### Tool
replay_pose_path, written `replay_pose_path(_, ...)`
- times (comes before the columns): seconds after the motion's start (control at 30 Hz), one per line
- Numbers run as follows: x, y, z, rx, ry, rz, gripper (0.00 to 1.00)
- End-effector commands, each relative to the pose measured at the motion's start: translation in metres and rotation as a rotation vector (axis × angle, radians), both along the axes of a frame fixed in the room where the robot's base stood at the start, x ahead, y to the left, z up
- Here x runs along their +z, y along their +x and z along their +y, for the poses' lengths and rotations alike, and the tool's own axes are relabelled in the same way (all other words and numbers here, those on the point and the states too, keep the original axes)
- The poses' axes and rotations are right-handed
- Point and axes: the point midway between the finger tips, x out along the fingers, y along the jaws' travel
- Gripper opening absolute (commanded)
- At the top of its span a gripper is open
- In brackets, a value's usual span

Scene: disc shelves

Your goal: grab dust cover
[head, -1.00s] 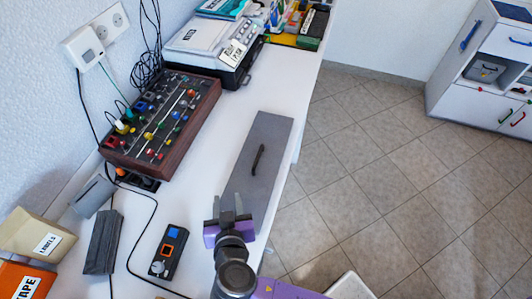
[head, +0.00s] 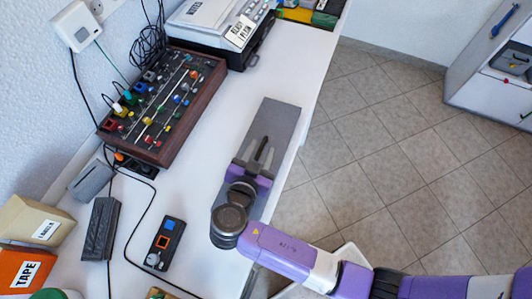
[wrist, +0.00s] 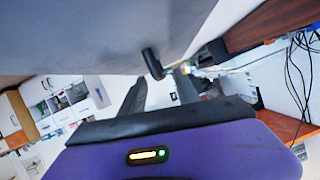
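The dust cover looks to be the long flat grey panel (head: 282,116) with a thin dark handle (head: 261,149), lying along the right edge of the white desk. My gripper (head: 259,152) is over the cover, with its two fingers apart on either side of the handle in the head view. In the wrist view the grey cover (wrist: 90,35) fills the top, and the dark handle (wrist: 152,63) shows between the spread finger tips (wrist: 160,80). The gripper is open and looks empty. Contact with the handle cannot be told. My wrist hides the cover's near end.
A brown-sided mixer box (head: 165,110) with coloured knobs stands left of the cover. A printer-like machine (head: 222,30) is behind. A small black control box (head: 166,243), a dark grey bar (head: 101,228) and orange TAPE box (head: 27,268) lie at left. Floor is open at right.

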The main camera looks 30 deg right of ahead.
Motion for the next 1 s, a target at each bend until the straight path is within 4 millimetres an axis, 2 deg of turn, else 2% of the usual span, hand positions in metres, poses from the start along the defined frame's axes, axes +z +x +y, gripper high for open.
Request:
replay_pose_path(0.2,-0.010,0.019,-0.019,-0.001,0.000,0.000,0.38)
replay_pose_path(0.5,-0.013,0.022,-0.022,0.000,0.000,0.000,0.38)
replay_pose_path(0.57,-0.013,0.022,-0.022,0.000,0.000,0.000,0.28)
replay_pose_path(0.7,-0.013,0.022,-0.022,0.000,-0.001,0.001,0.01)
replay_pose_path(1.0,-0.013,0.022,-0.022,0.001,-0.001,0.000,0.00)
